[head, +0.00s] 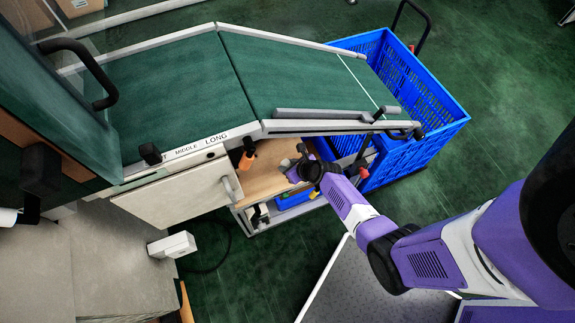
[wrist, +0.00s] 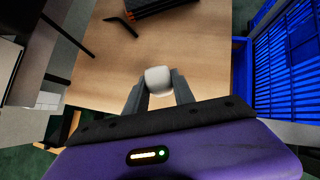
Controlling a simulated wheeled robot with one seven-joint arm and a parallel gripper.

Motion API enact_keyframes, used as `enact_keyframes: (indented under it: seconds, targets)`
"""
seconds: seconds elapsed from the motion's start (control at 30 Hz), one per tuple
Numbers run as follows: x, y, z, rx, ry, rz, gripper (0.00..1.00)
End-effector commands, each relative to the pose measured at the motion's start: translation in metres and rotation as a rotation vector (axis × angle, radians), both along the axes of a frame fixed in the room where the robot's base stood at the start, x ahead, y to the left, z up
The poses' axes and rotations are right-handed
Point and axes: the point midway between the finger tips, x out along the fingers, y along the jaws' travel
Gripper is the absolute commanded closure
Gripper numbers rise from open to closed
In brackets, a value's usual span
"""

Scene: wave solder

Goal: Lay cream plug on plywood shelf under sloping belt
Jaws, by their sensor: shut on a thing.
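The cream plug (wrist: 158,79) shows in the wrist view between my gripper's fingertips (wrist: 160,92), which are shut on it. The plywood shelf (wrist: 195,52) fills the area beneath and beyond the plug; whether the plug touches it I cannot tell. In the head view the shelf (head: 262,178) shows under the green sloping belt (head: 300,80). My gripper (head: 297,162) reaches over the shelf's right part from the front; the belt's edge and my wrist hide some of this spot, and I cannot clearly make out the plug there.
An orange-and-black tool (head: 247,157) is at the shelf's left side. In the wrist view a black object with orange ends (wrist: 165,8) and a bent black piece (wrist: 122,24) lie farther back. A blue crate (head: 440,110) stands right. The shelf's middle is bare.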

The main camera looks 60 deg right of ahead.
Motion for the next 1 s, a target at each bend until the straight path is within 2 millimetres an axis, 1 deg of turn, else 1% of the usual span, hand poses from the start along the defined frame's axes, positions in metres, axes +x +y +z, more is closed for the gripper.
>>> enact_keyframes:
  seconds: [0.37, 0.4, 0.47, 0.5, 0.53, 1.0]
  targets:
    - [0.0002, -0.0003, -0.0056, 0.000, 0.000, 0.000, 1.00]
    - [0.0002, -0.0003, -0.0056, 0.000, 0.000, 0.000, 0.68]
    - [0.0001, -0.0003, -0.0051, 0.000, -0.001, 0.000, 0.56]
    - [0.0001, -0.0003, -0.0051, 0.000, -0.001, 0.000, 0.48]
    - [0.0002, -0.0002, -0.0051, 0.000, 0.000, 0.000, 0.44]
    - [-0.0012, 0.0002, -0.0038, 0.000, 0.000, 0.000, 0.44]
